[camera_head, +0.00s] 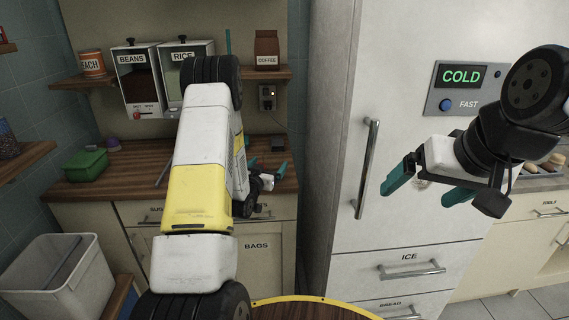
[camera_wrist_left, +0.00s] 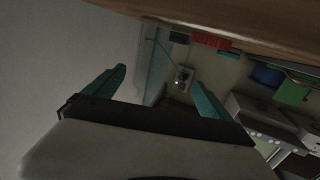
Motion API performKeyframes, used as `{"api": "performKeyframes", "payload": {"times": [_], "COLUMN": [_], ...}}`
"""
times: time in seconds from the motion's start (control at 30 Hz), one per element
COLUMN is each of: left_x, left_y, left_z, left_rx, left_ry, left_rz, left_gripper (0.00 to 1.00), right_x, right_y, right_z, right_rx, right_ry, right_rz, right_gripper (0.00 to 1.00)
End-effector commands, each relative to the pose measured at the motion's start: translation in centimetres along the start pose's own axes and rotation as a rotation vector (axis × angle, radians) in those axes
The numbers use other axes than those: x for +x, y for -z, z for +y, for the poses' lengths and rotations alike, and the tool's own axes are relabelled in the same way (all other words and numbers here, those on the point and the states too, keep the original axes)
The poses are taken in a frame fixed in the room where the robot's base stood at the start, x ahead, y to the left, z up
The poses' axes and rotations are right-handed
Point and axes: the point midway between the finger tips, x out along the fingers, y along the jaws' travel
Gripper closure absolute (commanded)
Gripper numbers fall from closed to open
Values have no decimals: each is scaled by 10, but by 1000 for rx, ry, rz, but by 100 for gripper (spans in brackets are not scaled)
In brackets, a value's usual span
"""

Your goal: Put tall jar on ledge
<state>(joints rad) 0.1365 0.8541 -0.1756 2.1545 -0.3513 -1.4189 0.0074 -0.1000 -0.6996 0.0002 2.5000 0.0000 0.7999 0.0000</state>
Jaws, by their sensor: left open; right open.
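I cannot make out a thing that is surely the tall jar in either view. A dark glass jar (camera_head: 8,142) stands on a small wooden shelf (camera_head: 26,160) at the left edge; I cannot tell if this shelf is the ledge. My left gripper (camera_head: 266,168) is open and empty over the right part of the wooden counter. Its two teal fingers also show in the left wrist view (camera_wrist_left: 158,78), with nothing between them. My right gripper (camera_head: 428,186) is open and empty in front of the fridge. My left arm hides the middle of the counter.
A green box (camera_head: 84,165) sits on the counter. The fridge (camera_head: 420,220) stands at right, a bin (camera_head: 58,280) at lower left.

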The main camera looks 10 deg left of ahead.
Motion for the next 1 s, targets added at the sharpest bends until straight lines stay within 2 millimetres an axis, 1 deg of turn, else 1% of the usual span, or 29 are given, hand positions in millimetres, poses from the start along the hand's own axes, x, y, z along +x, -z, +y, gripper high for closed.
{"api": "performKeyframes", "payload": {"times": [0.03, 0.1, 0.17, 0.27, 0.53, 0.7, 0.8, 0.9, 1.0], "left_x": [-1, -3, -4, 1, 32, 58, 69, 74, 74], "left_y": [-8, -14, -17, -18, -19, -21, -20, -20, -20], "left_z": [0, 1, 2, 2, 3, 3, 3, 3, 3], "left_rx": [-2, -4, -5, -5, -5, -4, -5, -5, -5], "left_ry": [-4, -9, -13, -15, -16, -15, -15, -15, -15], "left_rz": [11, 30, 42, 51, 51, 52, 51, 51, 50], "left_gripper": [5, 5, 5, 5, 5, 5, 5, 5, 5], "right_x": [0, 0, 0, 0, 0, 0, 0, 0, 0], "right_y": [0, 0, 0, 0, 0, 0, 0, 0, 0], "right_z": [0, 0, 0, 0, 0, 0, 0, 0, 0], "right_rx": [0, 0, 0, 0, 0, 0, 0, 0, 0], "right_ry": [0, 0, 0, 0, 0, 0, 0, 0, 0], "right_rz": [0, 0, 0, 0, 0, 0, 0, 0, 0], "right_gripper": [6, 6, 6, 6, 6, 6, 6, 6, 6]}}
